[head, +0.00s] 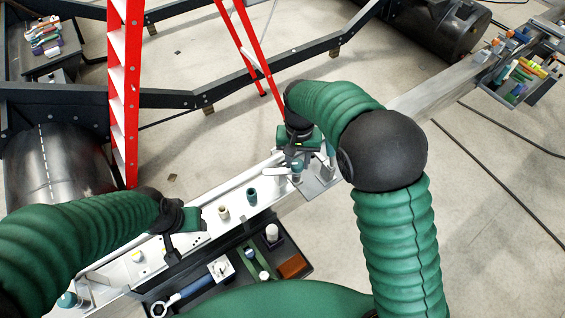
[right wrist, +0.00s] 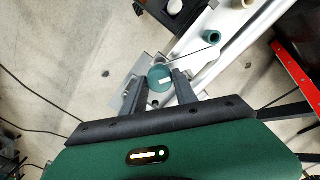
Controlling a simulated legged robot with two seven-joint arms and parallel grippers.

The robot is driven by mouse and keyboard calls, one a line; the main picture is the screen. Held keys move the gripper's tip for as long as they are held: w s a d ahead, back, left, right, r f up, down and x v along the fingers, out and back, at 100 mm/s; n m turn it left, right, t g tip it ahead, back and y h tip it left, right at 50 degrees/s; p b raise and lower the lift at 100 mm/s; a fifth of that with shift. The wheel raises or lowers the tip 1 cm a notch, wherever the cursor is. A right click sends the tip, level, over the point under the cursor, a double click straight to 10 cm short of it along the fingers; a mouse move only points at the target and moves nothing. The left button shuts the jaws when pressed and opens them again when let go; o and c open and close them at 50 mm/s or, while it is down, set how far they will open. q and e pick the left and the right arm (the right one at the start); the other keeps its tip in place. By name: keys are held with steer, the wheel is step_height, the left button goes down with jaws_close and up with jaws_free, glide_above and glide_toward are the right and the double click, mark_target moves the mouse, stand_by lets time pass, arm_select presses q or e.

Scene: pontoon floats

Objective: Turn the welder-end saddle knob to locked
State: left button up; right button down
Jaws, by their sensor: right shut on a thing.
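A round teal saddle knob (right wrist: 160,77) with a small white mark sits on a grey plate at the end of the white rail. My right gripper (right wrist: 158,92) is shut on this knob, with one dark finger on each side. In the head view my right gripper (head: 297,164) points down at the rail's right end and partly hides the knob. Another teal knob (head: 68,300) is at the rail's left end. I cannot tell from labels which end is the welder end. My left gripper (head: 174,255) hangs over the rail's left part, its fingertips too small to judge.
A teal cylinder (head: 252,197) and a beige cylinder (head: 223,212) stand on the white rail (head: 205,228) between my grippers. A dark tray (head: 258,238) with tools lies in front. A red ladder (head: 124,90) stands behind, and black pipe floats (head: 55,165) lie left and far right.

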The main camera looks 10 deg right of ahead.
steer(key=shift+a+m, duration=0.3)
steer(key=shift+m, duration=0.2)
steer(key=shift+d+m, duration=0.45)
steer(key=shift+m, duration=0.95)
steer(key=m+p, duration=0.1)
steer(key=m, duration=0.2)
steer(key=shift+a, duration=0.2)
arm_select(q)
steer(key=shift+d+r+p, duration=0.25)
steer(key=shift+r+p, duration=0.05)
steer(key=shift+r, duration=0.35)
steer(key=shift+d+r+p, duration=0.25)
steer(key=shift+r, duration=0.35)
arm_select(e)
steer(key=m, duration=0.5)
steer(key=shift+d, duration=0.1)
steer(key=c, duration=1)
jaws_free()
arm_select(q)
steer(key=shift+a, duration=0.15)
arm_select(e)
steer(key=shift+o, duration=0.2)
